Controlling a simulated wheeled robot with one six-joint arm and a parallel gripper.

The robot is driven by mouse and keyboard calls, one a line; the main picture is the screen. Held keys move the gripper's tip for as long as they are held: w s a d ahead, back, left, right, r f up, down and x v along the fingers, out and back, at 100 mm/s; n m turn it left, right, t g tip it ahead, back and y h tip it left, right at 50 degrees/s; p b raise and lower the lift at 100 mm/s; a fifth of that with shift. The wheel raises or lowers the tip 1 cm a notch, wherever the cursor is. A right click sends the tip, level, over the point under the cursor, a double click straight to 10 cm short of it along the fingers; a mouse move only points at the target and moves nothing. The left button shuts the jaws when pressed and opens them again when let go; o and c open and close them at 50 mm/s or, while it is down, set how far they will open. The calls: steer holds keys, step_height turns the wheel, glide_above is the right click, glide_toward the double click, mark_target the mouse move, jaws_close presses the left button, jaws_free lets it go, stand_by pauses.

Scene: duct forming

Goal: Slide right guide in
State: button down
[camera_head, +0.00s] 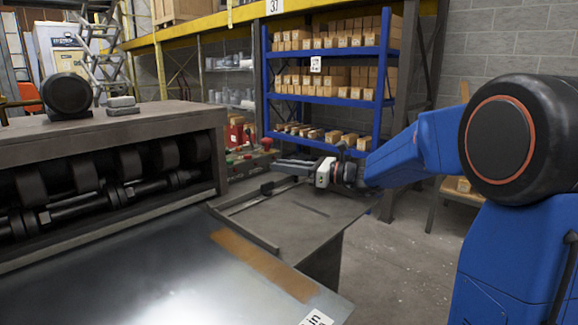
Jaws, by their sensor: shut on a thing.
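A machine with a row of dark rollers (85,180) stands at the left, with a flat metal sheet (150,270) in front of it. A dark guide bar (245,232) runs along the right edge of the sheet, on the side table (310,208). A slotted rail (252,196) on that table runs from the bar toward my gripper. My gripper (284,165) is at the far end of the rail, reaching in from the right with its fingers pointing left. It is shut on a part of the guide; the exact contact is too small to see.
A brown strip (262,264) lies along the sheet's right side. A control box with red and green buttons (250,152) stands behind the side table. A blue shelf with boxes (325,80) is at the back. The floor right of the table (385,255) is clear.

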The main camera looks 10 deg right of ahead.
steer(key=shift+s+a, duration=0.1)
steer(key=shift+a, duration=0.05)
steer(key=c, duration=1.6)
jaws_free()
steer(key=shift+s+a, duration=0.1)
steer(key=shift+s+d, duration=0.2)
steer(key=shift+d, duration=0.45)
steer(key=v, duration=1.5)
steer(key=shift+s+d, duration=0.1)
steer(key=shift+d, duration=0.15)
steer(key=shift+s+d, duration=0.2)
steer(key=shift+s+d, duration=0.1)
